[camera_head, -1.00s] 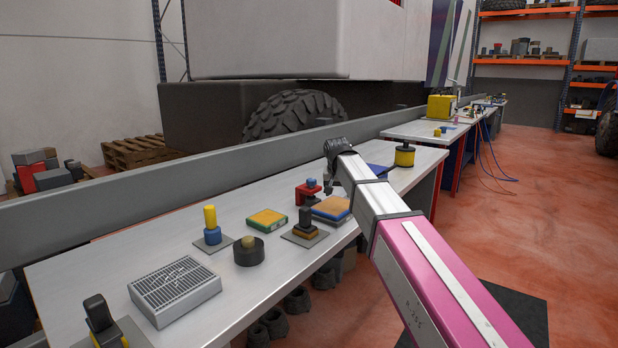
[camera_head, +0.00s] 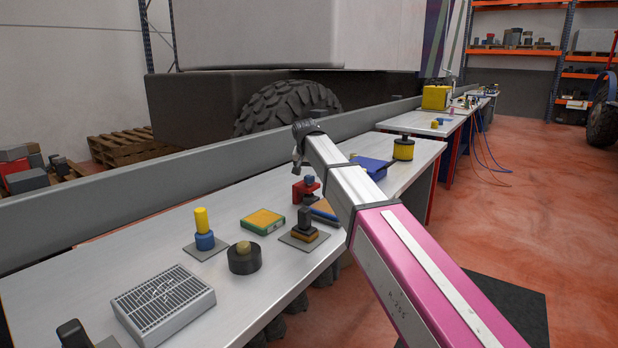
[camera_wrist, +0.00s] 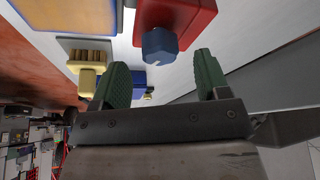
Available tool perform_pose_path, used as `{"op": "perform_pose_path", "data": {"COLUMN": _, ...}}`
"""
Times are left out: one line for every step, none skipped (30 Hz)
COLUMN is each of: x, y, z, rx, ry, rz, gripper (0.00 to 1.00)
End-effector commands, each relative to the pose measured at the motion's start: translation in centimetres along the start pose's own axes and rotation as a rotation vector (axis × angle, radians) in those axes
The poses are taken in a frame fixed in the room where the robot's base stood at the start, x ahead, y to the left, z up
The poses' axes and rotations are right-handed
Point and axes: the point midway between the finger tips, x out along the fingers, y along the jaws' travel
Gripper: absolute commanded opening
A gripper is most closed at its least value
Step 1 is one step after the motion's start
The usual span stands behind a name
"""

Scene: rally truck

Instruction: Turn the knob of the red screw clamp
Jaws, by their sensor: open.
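The red screw clamp (camera_head: 298,191) stands on the workbench near its middle, just left of my arm in the head view. Its blue knob (camera_head: 310,181) sits on its right side. In the wrist view the red clamp body (camera_wrist: 180,14) is at the top, and the faceted blue knob (camera_wrist: 160,45) points toward me. My gripper (camera_wrist: 162,62) is open, with one green finger on either side of the knob's line and the knob just beyond the fingertips. No contact shows. In the head view my gripper (camera_head: 299,160) hangs above and behind the clamp, partly hidden by my arm.
Near the clamp lie a green-edged orange block (camera_head: 262,221), a black-and-brown piece on a plate (camera_head: 304,232) and a blue bin (camera_head: 371,168). A yellow-and-blue cylinder (camera_head: 202,228), a black ring (camera_head: 244,259) and a grey grille (camera_head: 164,303) stand further left.

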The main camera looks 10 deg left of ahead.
Motion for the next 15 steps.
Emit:
{"op": "perform_pose_path", "data": {"x": 0.8, "y": 0.0, "z": 0.0, "rx": 0.000, "ry": -0.001, "rz": 0.000, "gripper": 0.69}}
{"op": "perform_pose_path", "data": {"x": 1.2, "y": 0.0, "z": 0.0, "rx": 0.000, "ry": -0.001, "rz": 0.000, "gripper": 0.69}}
{"op": "perform_pose_path", "data": {"x": 1.6, "y": 0.0, "z": 0.0, "rx": 0.000, "ry": -0.001, "rz": 0.000, "gripper": 0.69}}
{"op": "perform_pose_path", "data": {"x": 1.9, "y": 0.0, "z": 0.0, "rx": 0.000, "ry": -0.001, "rz": 0.000, "gripper": 0.69}}
{"op": "perform_pose_path", "data": {"x": 2.1, "y": 0.0, "z": 0.0, "rx": 0.000, "ry": -0.001, "rz": 0.000, "gripper": 0.69}}
{"op": "perform_pose_path", "data": {"x": 2.3, "y": 0.0, "z": 0.0, "rx": 0.000, "ry": -0.001, "rz": 0.000, "gripper": 0.69}}
{"op": "perform_pose_path", "data": {"x": 2.5, "y": 0.0, "z": 0.0, "rx": 0.000, "ry": 0.000, "rz": 0.000, "gripper": 0.69}}
{"op": "perform_pose_path", "data": {"x": 2.6, "y": 0.0, "z": 0.0, "rx": 0.000, "ry": 0.000, "rz": 0.000, "gripper": 0.69}}
{"op": "perform_pose_path", "data": {"x": 2.8, "y": 0.0, "z": 0.0, "rx": 0.000, "ry": 0.000, "rz": -0.001, "gripper": 0.69}}
{"op": "perform_pose_path", "data": {"x": 2.8, "y": 0.0, "z": 0.0, "rx": 0.000, "ry": 0.000, "rz": -0.001, "gripper": 0.69}}
{"op": "perform_pose_path", "data": {"x": 2.9, "y": 0.0, "z": 0.0, "rx": 0.000, "ry": 0.000, "rz": -0.001, "gripper": 0.69}}
{"op": "perform_pose_path", "data": {"x": 2.9, "y": 0.0, "z": 0.0, "rx": 0.000, "ry": 0.001, "rz": -0.001, "gripper": 0.69}}
{"op": "perform_pose_path", "data": {"x": 2.9, "y": 0.0, "z": 0.0, "rx": 0.000, "ry": 0.001, "rz": -0.001, "gripper": 0.69}}
{"op": "perform_pose_path", "data": {"x": 2.9, "y": 0.0, "z": 0.0, "rx": 0.000, "ry": 0.001, "rz": -0.001, "gripper": 0.69}}
{"op": "perform_pose_path", "data": {"x": 2.9, "y": 0.0, "z": 0.0, "rx": 0.000, "ry": 0.001, "rz": -0.001, "gripper": 0.69}}
